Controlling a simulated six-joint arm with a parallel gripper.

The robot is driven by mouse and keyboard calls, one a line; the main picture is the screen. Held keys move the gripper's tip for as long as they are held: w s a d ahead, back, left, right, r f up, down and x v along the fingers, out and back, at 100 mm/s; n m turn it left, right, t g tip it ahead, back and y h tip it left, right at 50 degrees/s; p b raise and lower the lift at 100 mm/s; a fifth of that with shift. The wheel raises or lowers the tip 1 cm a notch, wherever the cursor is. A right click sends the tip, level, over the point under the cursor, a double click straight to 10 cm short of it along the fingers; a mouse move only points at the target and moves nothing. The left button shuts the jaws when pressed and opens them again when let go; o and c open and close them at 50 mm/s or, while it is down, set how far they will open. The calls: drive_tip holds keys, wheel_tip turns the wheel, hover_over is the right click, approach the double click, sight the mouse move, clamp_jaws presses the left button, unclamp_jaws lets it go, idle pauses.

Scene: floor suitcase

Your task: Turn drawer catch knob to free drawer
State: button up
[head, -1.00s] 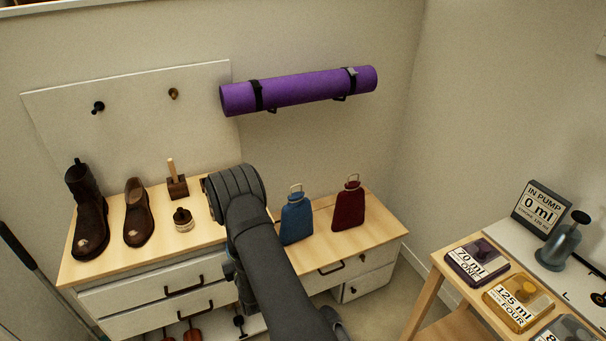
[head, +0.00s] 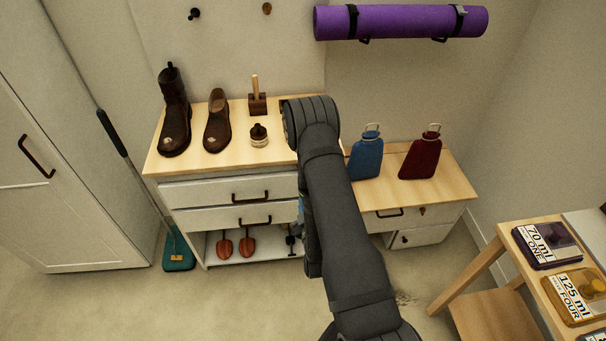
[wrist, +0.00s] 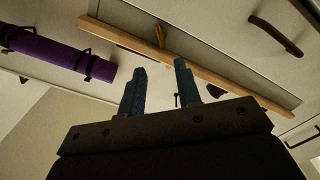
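The drawer (wrist: 215,35) looks closed. My gripper (wrist: 160,66) is open, with its two fingers apart and nothing seen between them. It appears short of the knob, not touching it. In the head view my arm hides the gripper.
A blue bottle (head: 366,158) and a red bottle (head: 420,158) stand on the bench above the drawer. Boots (head: 174,115) and a small jar (head: 259,136) stand left of my arm. A purple roll (head: 400,22) hangs on the wall. A side table (head: 478,262) stands at right.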

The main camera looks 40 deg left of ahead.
drive_tip(key=x, duration=1.2)
drive_tip(key=shift+c, duration=0.2)
clamp_jaws()
